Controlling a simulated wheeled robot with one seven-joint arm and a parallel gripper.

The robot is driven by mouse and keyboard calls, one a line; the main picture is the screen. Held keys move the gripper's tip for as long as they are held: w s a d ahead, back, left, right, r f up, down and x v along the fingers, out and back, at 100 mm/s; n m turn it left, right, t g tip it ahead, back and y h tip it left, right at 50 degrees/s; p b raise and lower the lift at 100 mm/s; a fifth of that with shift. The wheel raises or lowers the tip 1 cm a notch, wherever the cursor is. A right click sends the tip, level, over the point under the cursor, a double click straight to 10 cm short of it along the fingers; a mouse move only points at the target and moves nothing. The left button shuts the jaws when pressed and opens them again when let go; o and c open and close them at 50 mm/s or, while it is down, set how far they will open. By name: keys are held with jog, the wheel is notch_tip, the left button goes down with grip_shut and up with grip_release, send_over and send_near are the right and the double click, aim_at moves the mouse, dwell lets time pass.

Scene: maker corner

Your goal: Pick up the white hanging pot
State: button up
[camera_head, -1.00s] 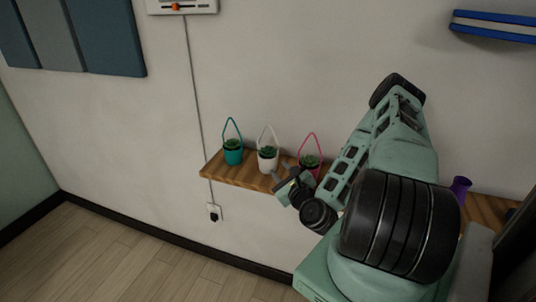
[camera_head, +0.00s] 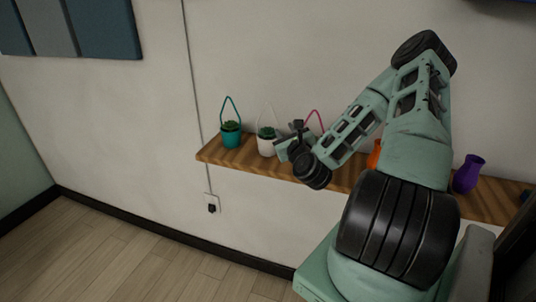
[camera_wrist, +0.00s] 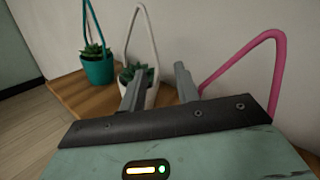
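The white hanging pot (camera_head: 266,147) stands upright on a wooden shelf (camera_head: 228,156). It holds a green succulent and has a tall white loop handle. It also shows in the wrist view (camera_wrist: 150,92), partly hidden behind one finger. My gripper (camera_head: 290,136) is just right of the pot in the head view. In the wrist view my gripper (camera_wrist: 158,84) has its two fingers apart with nothing held between them. The left fingertip overlaps the white pot in the picture; I cannot tell whether it touches.
A teal hanging pot (camera_head: 231,138) stands left of the white one. A pink handle (camera_wrist: 270,70) rises close on the right; its pot is hidden by my gripper. Orange (camera_head: 374,155) and purple (camera_head: 468,174) vases stand farther right. A wall is behind the shelf.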

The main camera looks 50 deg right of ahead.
aim_at(277, 122)
jog(key=b, duration=0.3)
jog(key=shift+w+d+f, duration=0.25)
jog(key=shift+w, duration=0.05)
jog(key=b, duration=0.4)
jog(key=shift+w, duration=0.3)
jog(key=p+x, duration=0.1)
jog(key=x, duration=0.1)
jog(key=p+x, duration=0.1)
jog(key=x, duration=0.1)
jog(key=r+p+x, duration=0.1)
jog(key=x, duration=0.1)
jog(key=shift+w+a, duration=0.15)
jog(key=shift+w, duration=0.3)
jog(key=shift+w+d, duration=0.3)
jog(key=shift+w, duration=0.1)
grip_shut()
